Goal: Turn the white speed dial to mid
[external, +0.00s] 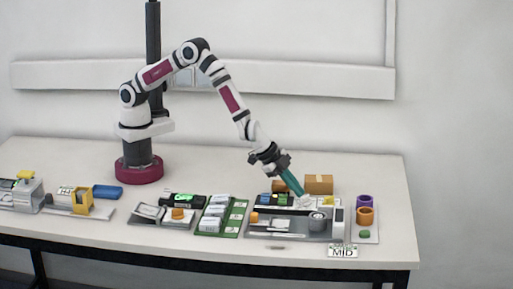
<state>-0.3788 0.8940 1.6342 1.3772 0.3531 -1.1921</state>
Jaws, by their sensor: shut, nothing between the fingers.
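My gripper (300,193) points down and to the right, with its long teal fingers shut and empty. The fingertips are at the back of a grey tray (262,236) on the right half of the table. A small white piece (306,202) sits right at the fingertips. It may be the white speed dial, but it is too small to tell, and I cannot tell whether the fingers touch it. Any dial pointer or marks are not readable.
The tray also holds a grey round part (318,222) and a white upright block (337,222). Cardboard boxes (319,184) stand behind. Purple (364,201) and orange (365,216) rings are to the right, a green rack (212,228) to the left. The table's back left is clear.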

